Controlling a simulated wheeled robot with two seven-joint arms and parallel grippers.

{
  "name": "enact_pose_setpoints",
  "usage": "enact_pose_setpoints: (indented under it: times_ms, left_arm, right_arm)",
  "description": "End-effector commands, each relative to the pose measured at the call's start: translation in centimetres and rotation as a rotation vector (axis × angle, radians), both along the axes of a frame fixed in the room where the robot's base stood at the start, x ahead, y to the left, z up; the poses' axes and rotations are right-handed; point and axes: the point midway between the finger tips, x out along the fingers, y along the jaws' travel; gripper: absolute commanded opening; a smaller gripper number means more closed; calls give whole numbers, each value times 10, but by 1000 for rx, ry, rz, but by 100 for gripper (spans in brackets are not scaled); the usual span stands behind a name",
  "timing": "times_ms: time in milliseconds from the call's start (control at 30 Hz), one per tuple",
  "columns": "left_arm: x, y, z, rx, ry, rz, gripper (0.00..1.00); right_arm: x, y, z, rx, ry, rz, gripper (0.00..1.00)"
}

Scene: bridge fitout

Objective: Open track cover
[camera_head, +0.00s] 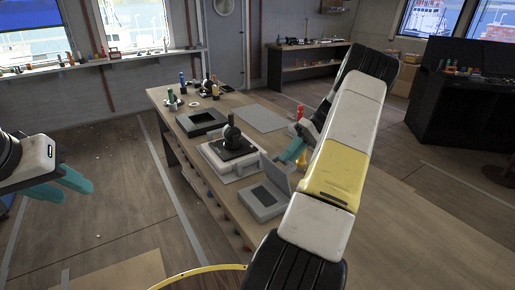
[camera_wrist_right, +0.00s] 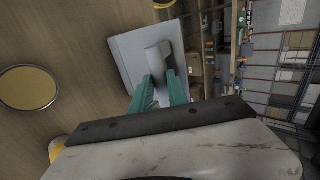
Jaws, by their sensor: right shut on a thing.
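A grey box (camera_head: 264,204) with a dark recessed panel sits at the near right corner of the wooden workbench. Its flat grey cover (camera_head: 275,175) stands raised and tilted along the box's far side. My right gripper (camera_head: 288,155) is at the cover's upper edge, its teal fingers shut on the cover. In the right wrist view the fingers (camera_wrist_right: 160,88) close around the cover (camera_wrist_right: 157,58), with the pale box (camera_wrist_right: 128,48) behind it. Part of the cover is hidden by the fingers. My left gripper (camera_head: 78,190) is empty, fingers apart, left of the workbench.
The workbench (camera_head: 222,188) also holds a white base with a black knobbed device (camera_head: 233,143), a black square frame (camera_head: 200,122), a flat grey plate (camera_head: 260,118) and several small coloured items. A red bottle (camera_head: 300,112) stands near my right arm. Floor left of the bench is clear.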

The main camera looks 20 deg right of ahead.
Motion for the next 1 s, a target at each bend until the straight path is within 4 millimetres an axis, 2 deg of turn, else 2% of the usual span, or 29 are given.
enact_pose_setpoints:
  times_ms: [33,267,400,1000]
  left_arm:
    - [0,0,0,0,0,0,36]
    - [0,0,0,0,0,0,36]
    - [0,0,0,0,0,0,36]
    - [0,0,0,0,0,0,36]
  right_arm:
    - [-2,-7,-7,-6,5,-3,0]
    - [-1,-24,-17,-7,8,-1,0]
    - [0,-30,-23,61,18,-1,0]
    - [0,-35,-27,129,31,2,0]
